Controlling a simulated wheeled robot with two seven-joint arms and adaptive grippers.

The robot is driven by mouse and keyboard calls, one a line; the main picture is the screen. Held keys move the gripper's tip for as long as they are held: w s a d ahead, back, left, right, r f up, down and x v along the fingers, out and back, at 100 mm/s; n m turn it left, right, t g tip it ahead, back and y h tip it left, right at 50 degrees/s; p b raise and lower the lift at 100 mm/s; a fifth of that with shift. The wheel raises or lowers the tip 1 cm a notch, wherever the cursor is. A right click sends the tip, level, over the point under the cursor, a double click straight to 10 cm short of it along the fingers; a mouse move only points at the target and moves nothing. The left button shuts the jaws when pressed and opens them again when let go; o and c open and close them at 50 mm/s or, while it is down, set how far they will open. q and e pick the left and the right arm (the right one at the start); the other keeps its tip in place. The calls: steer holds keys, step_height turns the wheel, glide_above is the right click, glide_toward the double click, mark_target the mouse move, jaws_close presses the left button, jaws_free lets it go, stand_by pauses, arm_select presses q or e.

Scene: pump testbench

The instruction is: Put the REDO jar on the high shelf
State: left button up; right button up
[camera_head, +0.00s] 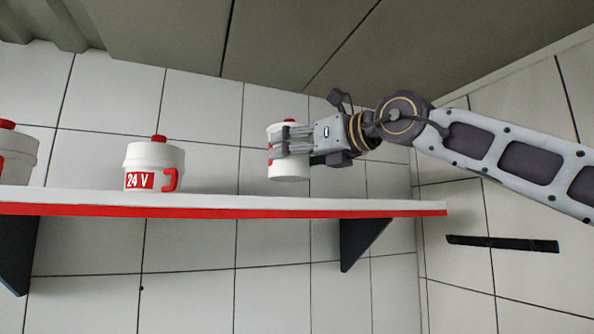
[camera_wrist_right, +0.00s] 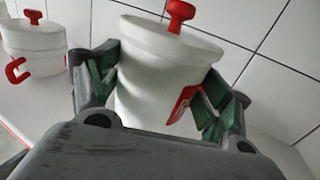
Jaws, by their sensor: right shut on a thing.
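My right gripper (camera_head: 292,140) is shut on a white jar (camera_head: 290,168) with a red label, above the right part of the high shelf (camera_head: 230,207). The right wrist view also shows the white jar (camera_wrist_right: 165,75) between the fingers of my right gripper (camera_wrist_right: 160,100), with a red lid knob and part of a red label. The label's text is not readable, so I cannot tell whether it says REDO. The jar looks near upright. I cannot tell whether its base touches the shelf. My left gripper is not in view.
A white jar labelled 24 V (camera_head: 153,165) stands on the shelf to the left, with a red handle. Another white jar (camera_head: 17,155) is cut off at the left edge. Free shelf surface lies between the 24 V jar and the held jar. A tiled wall stands behind.

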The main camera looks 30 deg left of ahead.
mark_target(304, 168)
steer(key=shift+f, duration=1.95)
steer(key=shift+f, duration=0.15)
steer(key=o, duration=1.3)
steer(key=shift+c, duration=0.2)
